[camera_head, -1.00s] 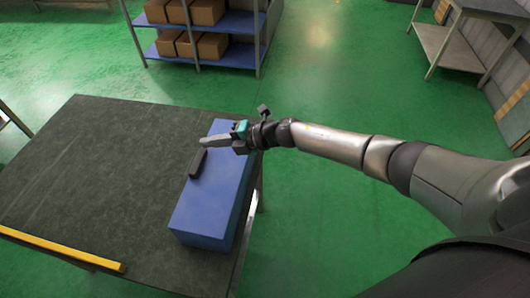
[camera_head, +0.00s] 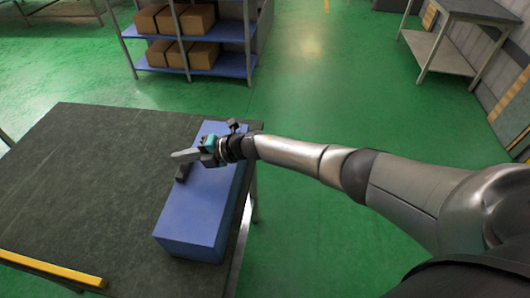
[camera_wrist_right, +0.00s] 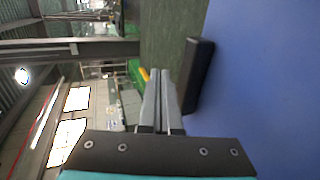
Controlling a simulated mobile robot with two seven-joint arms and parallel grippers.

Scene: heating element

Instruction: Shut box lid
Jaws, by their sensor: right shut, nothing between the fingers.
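The blue box (camera_head: 200,210) stands on the dark table along its right edge. Its top looks flat and lies level with the sides, with no raised lid in view. A black handle (camera_head: 182,174) sits at the left side of the top. My right gripper (camera_head: 173,156) is shut and empty, its fingers pointing left over the box near the far end of the handle. In the right wrist view the shut fingers (camera_wrist_right: 160,75) are beside the black handle (camera_wrist_right: 199,72), with the blue surface (camera_wrist_right: 260,80) to the right. I cannot tell if they touch. My left gripper is out of view.
The dark table top (camera_head: 80,180) is bare left of the box, with a yellow strip (camera_head: 50,269) at its near edge. A blue shelf (camera_head: 225,63) with cardboard boxes stands behind. Green floor (camera_head: 330,220) is clear to the right.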

